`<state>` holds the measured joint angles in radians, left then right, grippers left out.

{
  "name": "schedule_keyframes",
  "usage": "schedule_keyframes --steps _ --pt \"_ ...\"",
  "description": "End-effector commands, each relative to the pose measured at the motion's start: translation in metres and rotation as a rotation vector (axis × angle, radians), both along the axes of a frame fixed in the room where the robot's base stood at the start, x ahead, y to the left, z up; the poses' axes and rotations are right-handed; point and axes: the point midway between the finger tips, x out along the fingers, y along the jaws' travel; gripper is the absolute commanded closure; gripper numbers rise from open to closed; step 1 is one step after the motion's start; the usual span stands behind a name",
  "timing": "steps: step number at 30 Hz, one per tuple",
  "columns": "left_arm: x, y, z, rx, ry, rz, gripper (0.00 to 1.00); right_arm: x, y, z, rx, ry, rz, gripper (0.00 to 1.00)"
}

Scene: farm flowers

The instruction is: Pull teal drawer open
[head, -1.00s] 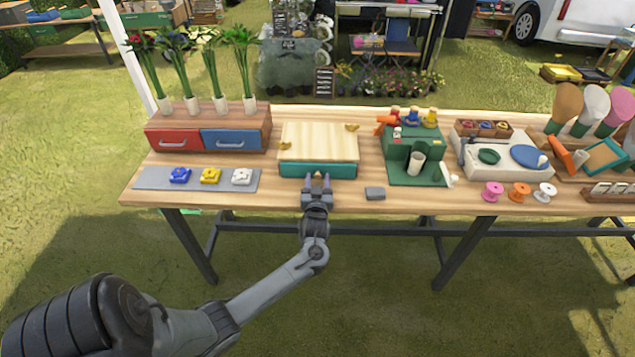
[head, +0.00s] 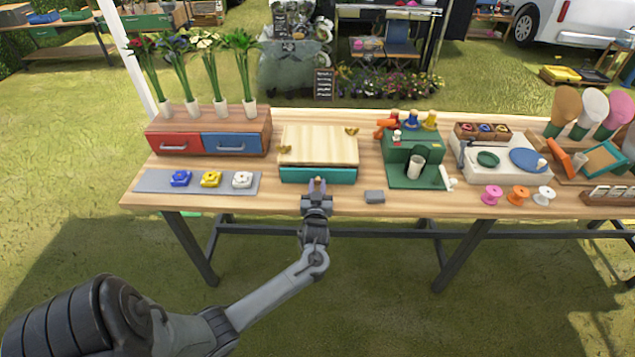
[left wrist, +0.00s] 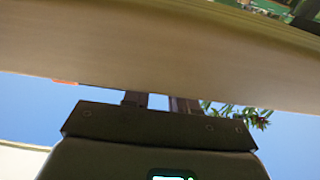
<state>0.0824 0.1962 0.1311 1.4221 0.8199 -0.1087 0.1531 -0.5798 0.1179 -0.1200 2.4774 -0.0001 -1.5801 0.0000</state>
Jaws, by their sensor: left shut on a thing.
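The teal drawer (head: 335,175) sits under a pale wooden top (head: 320,143) in the middle of the table; its teal front faces me. My left gripper (head: 317,186) is at the middle of that front, shut on what appears to be the drawer's handle, which the fingers hide. Any gap between drawer and cabinet is not clear. In the left wrist view, the gripper's dark fingers (left wrist: 160,102) reach up behind a wide wooden surface (left wrist: 150,55), and their tips are hidden. My right gripper is not in view.
A grey mat (head: 210,187) with colored flower-shaped pieces is to the left. A green stand (head: 410,150) is to the right. The table's front edge (head: 290,210) runs just below the drawer.

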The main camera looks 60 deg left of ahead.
Motion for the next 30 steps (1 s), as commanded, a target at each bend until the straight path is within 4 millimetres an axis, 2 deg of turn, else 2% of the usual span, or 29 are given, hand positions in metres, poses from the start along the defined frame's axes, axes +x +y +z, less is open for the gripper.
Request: schedule_keyframes --steps 1,6,12,17,25,26,30 --pt "-0.006 -0.011 0.006 -0.004 0.003 -0.003 1.0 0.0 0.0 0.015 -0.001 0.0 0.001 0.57" --pt "-0.033 -0.051 0.008 -0.007 0.002 -0.002 1.0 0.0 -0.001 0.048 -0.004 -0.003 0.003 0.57" --pt "-0.06 -0.091 0.004 -0.004 0.003 -0.001 1.0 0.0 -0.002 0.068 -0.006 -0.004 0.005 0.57" --pt "-0.068 -0.102 0.002 -0.002 0.001 0.0 1.0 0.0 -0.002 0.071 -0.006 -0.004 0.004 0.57" --pt "-0.068 -0.102 0.001 0.0 0.0 0.0 1.0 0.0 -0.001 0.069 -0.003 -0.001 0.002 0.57" --pt "-0.068 -0.102 0.001 0.0 0.0 0.0 0.72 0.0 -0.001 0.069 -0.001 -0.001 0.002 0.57" --pt "-0.068 -0.102 0.001 0.0 0.0 0.0 0.5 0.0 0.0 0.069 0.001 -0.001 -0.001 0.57"
